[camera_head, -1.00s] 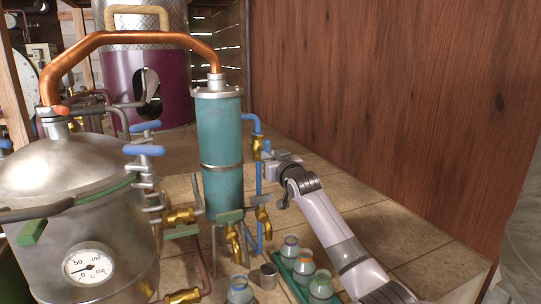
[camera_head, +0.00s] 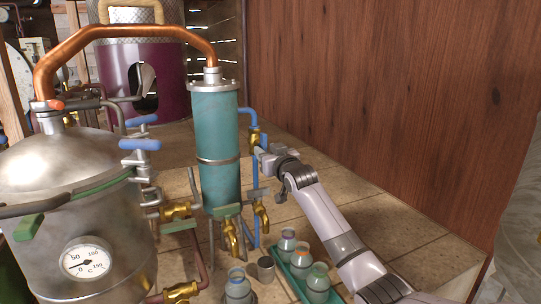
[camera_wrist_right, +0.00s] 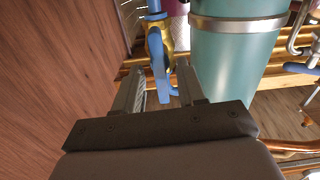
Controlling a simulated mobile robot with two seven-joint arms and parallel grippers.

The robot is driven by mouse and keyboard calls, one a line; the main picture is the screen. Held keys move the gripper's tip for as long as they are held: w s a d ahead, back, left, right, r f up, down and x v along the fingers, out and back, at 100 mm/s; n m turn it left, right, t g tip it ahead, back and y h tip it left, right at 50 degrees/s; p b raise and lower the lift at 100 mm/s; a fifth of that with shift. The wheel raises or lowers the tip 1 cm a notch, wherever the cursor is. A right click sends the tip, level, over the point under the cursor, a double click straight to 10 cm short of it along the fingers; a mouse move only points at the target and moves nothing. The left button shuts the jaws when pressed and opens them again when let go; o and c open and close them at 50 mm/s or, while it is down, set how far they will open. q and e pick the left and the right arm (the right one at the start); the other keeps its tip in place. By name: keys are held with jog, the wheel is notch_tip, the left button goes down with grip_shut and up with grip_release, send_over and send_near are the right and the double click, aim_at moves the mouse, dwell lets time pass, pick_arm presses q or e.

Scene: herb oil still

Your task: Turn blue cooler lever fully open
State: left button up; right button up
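The cooler is a teal upright cylinder (camera_head: 218,130) with metal bands; it also shows in the right wrist view (camera_wrist_right: 236,55). A blue pipe (camera_head: 249,114) leads from its upper right side to a brass valve (camera_head: 254,138). In the right wrist view the valve's blue lever (camera_wrist_right: 160,68) lies between my right gripper's two fingers (camera_wrist_right: 162,84). The fingers stand apart, with gaps visible beside the lever. In the head view my right gripper (camera_head: 263,153) is at the valve and hides most of the lever. My left gripper is not in view.
A steel still pot (camera_head: 70,205) with a dial gauge stands at left. Lower brass valves (camera_head: 229,236) sit at the cooler's foot. A green tray (camera_head: 284,270) of small jars stands in front, beside a small metal cup (camera_head: 266,269). A wooden wall (camera_head: 390,90) rises at right.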

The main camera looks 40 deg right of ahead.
jog(key=v, duration=0.7)
dwell(1.4)
